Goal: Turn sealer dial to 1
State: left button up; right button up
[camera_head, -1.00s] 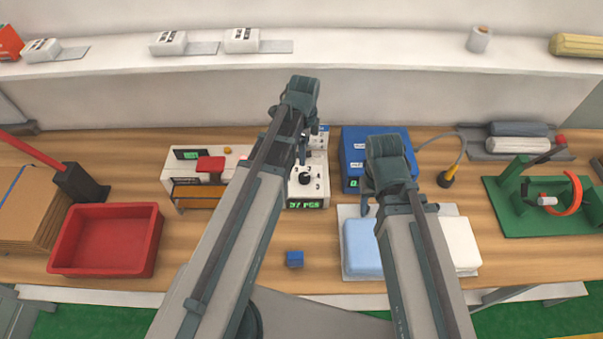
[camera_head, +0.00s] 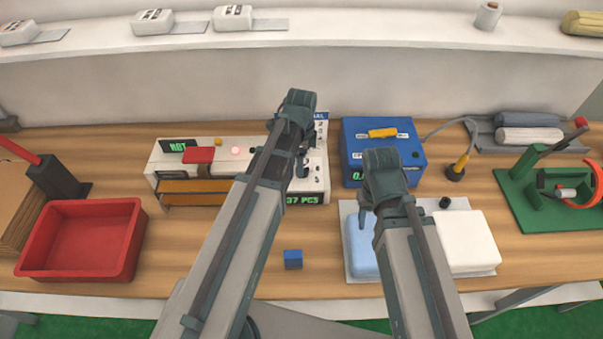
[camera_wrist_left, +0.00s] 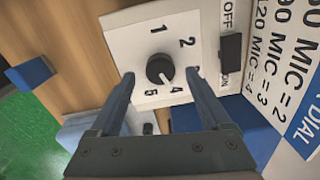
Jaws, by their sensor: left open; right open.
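The sealer dial is a black knob (camera_wrist_left: 160,68) on a white panel (camera_wrist_left: 140,45) numbered 1 to 5 in the left wrist view. Its white mark points to the lower right, roughly toward 4. My left gripper (camera_wrist_left: 160,95) is open, with its fingers coming up on either side below the knob; I cannot tell whether they touch it. In the head view my left gripper (camera_head: 302,165) hangs over the panel (camera_head: 320,182) and largely hides the knob. My right gripper (camera_head: 366,212) is open and empty above the white tray with the blue and white blocks.
A white machine (camera_head: 225,170) with a red handle stands left of the panel. A blue box (camera_head: 350,172) stands to its right. A MIC chart (camera_wrist_left: 270,60) is near the dial. A black switch (camera_wrist_left: 231,55) sits beside it. A blue cube (camera_head: 293,259) and red bin (camera_head: 80,270) lie in front.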

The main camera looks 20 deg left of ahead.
pick_arm(q)
notch_tip(320, 180, down, 2)
jog(key=shift+f+b, duration=0.25)
jog(key=shift+b, duration=0.45)
pick_arm(e)
notch_tip(320, 180, down, 2)
jog(key=shift+f, duration=0.2)
pick_arm(q)
jog(key=shift+r, duration=0.1)
grip_shut()
